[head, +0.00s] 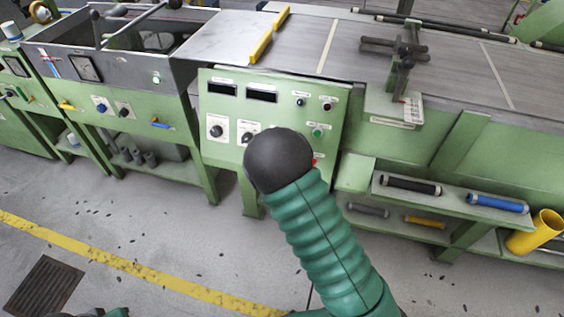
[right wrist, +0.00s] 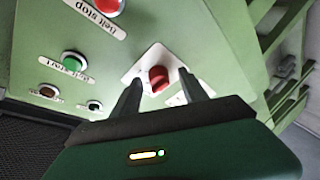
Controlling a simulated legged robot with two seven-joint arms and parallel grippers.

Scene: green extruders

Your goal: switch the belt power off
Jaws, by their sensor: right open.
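In the right wrist view a red knob (right wrist: 158,80) sits on a white plate on the green control panel (right wrist: 225,50). I cannot read a belt power label on it. My right gripper (right wrist: 160,92) is open, with one finger on each side of the knob; I cannot tell whether they touch it. My left gripper does not show clearly in either view.
A red belt stop button (right wrist: 108,6) and a green belt start button (right wrist: 75,63) are close by on the panel. Black dials (head: 216,131) are at the panel's left. A shelf (head: 450,200) with rollers stands at the right.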

